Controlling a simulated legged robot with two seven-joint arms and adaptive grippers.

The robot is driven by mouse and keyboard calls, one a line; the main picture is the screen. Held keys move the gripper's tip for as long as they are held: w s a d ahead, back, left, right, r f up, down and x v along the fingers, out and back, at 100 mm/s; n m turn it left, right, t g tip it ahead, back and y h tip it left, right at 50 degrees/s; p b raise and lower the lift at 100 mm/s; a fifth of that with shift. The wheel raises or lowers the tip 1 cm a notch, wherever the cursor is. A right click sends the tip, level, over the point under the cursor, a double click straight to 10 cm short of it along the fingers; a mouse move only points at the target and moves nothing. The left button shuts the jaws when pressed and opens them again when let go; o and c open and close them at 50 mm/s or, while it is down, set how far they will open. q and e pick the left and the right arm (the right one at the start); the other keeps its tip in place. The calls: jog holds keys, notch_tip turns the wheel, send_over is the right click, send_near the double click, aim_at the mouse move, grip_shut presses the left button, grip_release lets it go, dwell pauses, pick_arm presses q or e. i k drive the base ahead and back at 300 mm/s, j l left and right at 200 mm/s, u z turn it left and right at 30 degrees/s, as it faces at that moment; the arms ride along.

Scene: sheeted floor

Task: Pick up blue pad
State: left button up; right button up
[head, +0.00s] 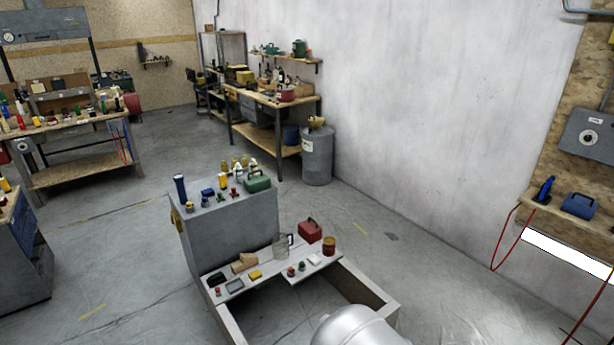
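I cannot tell for sure which thing is the blue pad. A small blue item (208,193) lies on top of the grey cabinet (235,235), beside a dark blue upright cylinder (180,188). A blue box-like thing (579,206) sits on the wooden shelf (560,222) at the right wall. A flat blue panel (121,139) stands at the right end of the left workbench. Neither of my grippers is in view.
A low wooden frame (372,283) with a white board carries a red box (310,229), a yellow block (255,274) and several small items. A grey drum (317,157) stands by the back bench. Red cables hang at the right. The floor at left centre is clear.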

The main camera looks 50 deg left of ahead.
aim_at(209, 193)
jog(key=u, duration=2.5)
jog(key=z, duration=2.4)
jog(key=u, duration=2.4)
jog(key=i+j+u, duration=0.25)
jog(key=i, duration=0.15)
jog(key=i+u, duration=0.3)
jog(key=i, duration=0.15)
